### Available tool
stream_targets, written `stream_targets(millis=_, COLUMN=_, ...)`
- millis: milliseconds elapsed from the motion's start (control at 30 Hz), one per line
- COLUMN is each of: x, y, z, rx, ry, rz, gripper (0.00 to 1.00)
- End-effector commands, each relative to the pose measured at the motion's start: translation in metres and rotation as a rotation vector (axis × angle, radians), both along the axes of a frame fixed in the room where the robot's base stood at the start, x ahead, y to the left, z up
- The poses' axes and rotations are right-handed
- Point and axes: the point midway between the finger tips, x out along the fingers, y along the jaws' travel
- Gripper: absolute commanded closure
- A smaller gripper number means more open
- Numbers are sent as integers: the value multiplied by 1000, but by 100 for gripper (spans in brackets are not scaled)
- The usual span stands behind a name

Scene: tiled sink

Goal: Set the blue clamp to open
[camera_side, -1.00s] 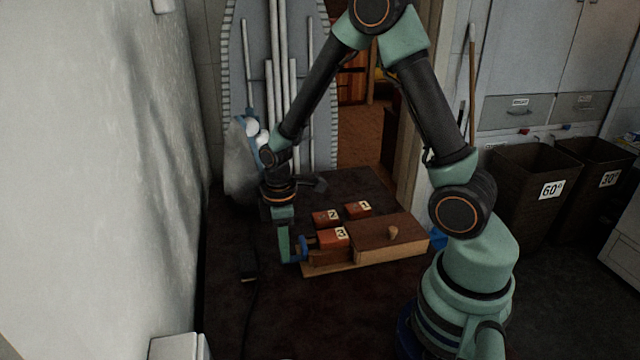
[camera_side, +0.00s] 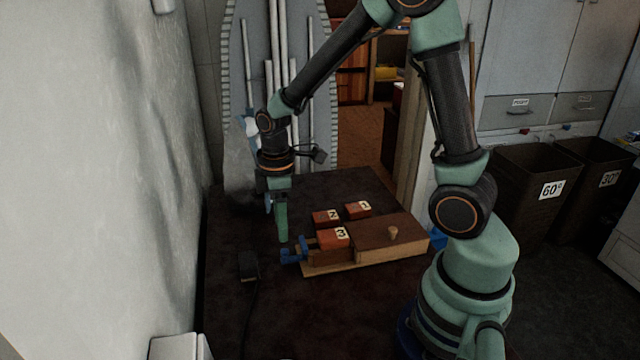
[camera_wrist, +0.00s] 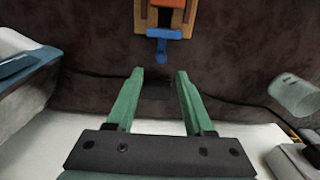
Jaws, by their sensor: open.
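The blue clamp (camera_side: 293,256) is at the left end of the wooden box assembly (camera_side: 385,245) in the side view. In the wrist view the blue clamp (camera_wrist: 159,42) shows at top centre, a bar across the wood with a tab pointing down toward my gripper. My gripper (camera_side: 278,240) is above and to the left of the clamp, fingers pointing down, apart from it. In the wrist view my gripper (camera_wrist: 158,72) has its green fingers spread with nothing between them. Whether the clamp is open or closed I cannot tell.
Red blocks numbered 1 (camera_side: 357,210), 2 (camera_side: 325,219) and 3 (camera_side: 332,238) sit by the wooden box. A black object (camera_side: 248,266) with a cable lies on the dark surface at left. The white wall (camera_side: 100,180) bounds the left side.

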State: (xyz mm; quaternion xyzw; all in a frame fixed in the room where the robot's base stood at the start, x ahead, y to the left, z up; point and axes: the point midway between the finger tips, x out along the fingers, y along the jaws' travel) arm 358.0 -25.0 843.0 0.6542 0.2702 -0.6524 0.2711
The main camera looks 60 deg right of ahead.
Motion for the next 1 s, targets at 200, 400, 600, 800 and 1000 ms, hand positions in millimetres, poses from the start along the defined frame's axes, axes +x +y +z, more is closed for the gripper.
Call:
stream_targets(millis=200, x=1, y=0, z=40, rx=0, ry=-6, rz=1, gripper=48)
stream_targets(millis=400, x=0, y=0, z=56, rx=-1, ry=-2, rz=1, gripper=48)
stream_targets(millis=600, x=0, y=0, z=58, rx=0, ry=-1, rz=1, gripper=48)
stream_targets(millis=800, x=0, y=0, z=59, rx=-1, ry=-5, rz=-4, gripper=48)
stream_targets(millis=1000, x=-9, y=5, z=84, rx=1, ry=-84, rz=-117, gripper=48)
